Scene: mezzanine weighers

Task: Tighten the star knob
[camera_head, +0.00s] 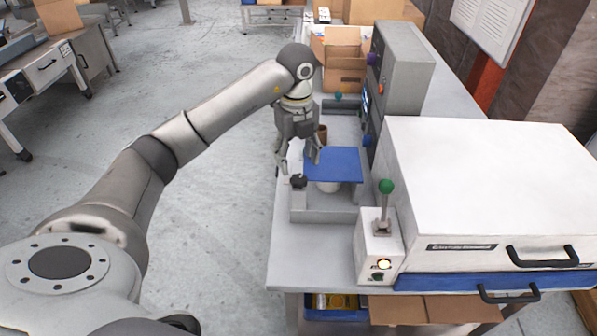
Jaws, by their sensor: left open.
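A small black knob (298,181), which looks like the star knob, sits on the front left corner of a grey weigher base (325,211). The weigher has a blue square plate (334,164) on top. My left gripper (299,166) is open and points down, its fingertips just above and behind the knob in the picture. I cannot tell whether any finger touches the knob. Nothing shows between the fingers. My right gripper is not in view.
A white box-shaped machine (480,180) with black handles stands at the right. A grey cabinet (403,70) and cardboard boxes (341,62) stand behind. Open floor lies left.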

